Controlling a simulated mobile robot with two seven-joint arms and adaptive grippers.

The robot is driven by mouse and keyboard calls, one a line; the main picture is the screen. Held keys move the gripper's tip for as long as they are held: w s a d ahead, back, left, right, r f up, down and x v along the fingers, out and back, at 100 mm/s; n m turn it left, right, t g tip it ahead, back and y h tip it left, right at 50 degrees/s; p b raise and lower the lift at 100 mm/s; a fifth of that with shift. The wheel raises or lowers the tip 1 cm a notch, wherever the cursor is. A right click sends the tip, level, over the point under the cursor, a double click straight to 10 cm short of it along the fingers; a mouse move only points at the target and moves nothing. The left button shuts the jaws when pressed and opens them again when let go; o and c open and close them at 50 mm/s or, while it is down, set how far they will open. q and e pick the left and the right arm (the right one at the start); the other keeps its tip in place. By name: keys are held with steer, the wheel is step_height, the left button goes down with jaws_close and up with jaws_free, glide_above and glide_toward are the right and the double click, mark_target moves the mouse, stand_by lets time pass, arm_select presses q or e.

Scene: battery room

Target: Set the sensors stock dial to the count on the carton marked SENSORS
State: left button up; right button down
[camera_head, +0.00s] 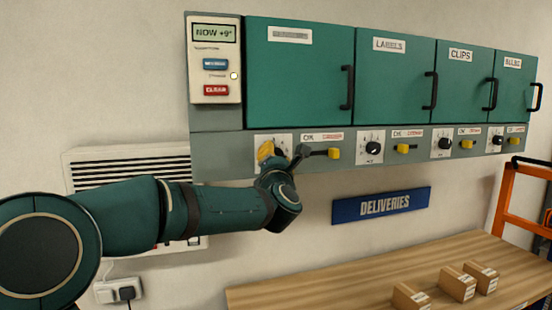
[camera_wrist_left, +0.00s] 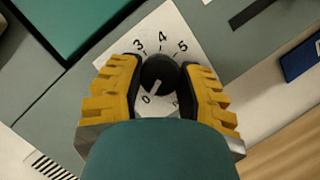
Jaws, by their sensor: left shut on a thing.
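My left gripper (camera_wrist_left: 160,72) has its yellow fingers on both sides of a black dial knob (camera_wrist_left: 158,70) and is shut on it. The white plate around the knob shows 0, 3, 4 and 5; other marks are hidden by the fingers. The knob's white line points down-left, close to 0. In the head view the left gripper (camera_head: 270,151) covers much of this dial's plate (camera_head: 286,139), under the leftmost green door (camera_head: 297,70). That door's label is too blurred to read. Small cartons (camera_head: 458,284) stand on the bench, their print unreadable. My right gripper is out of view.
More dials (camera_head: 371,141) and yellow switches (camera_head: 403,148) run along the strip to the right. A panel (camera_head: 215,60) reading NOW +9 is at left. A blue DELIVERIES sign (camera_head: 381,205) hangs above the wooden bench (camera_head: 330,285). An orange frame (camera_head: 508,200) stands at right.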

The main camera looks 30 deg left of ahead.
arm_select(q)
steer(key=shift+r+m+h, duration=0.1)
steer(key=shift+m+h, duration=0.3)
steer(key=shift+m, duration=0.5)
steer(key=shift+m+h+p, duration=0.4)
steer(key=shift+m+p, duration=0.1)
steer(key=shift+m, duration=0.5)
steer(key=shift+r+m+g+h+p, duration=0.1)
steer(key=shift+m+g+h+p, duration=0.25)
steer(key=shift+m+p, duration=0.55)
steer(key=shift+a+m+p, duration=0.1)
steer(key=shift+m+p, duration=0.45)
steer(key=shift+m, duration=0.35)
steer(key=shift+g+h, duration=0.25)
steer(key=o, duration=1.2)
steer(key=shift+s, duration=0.1)
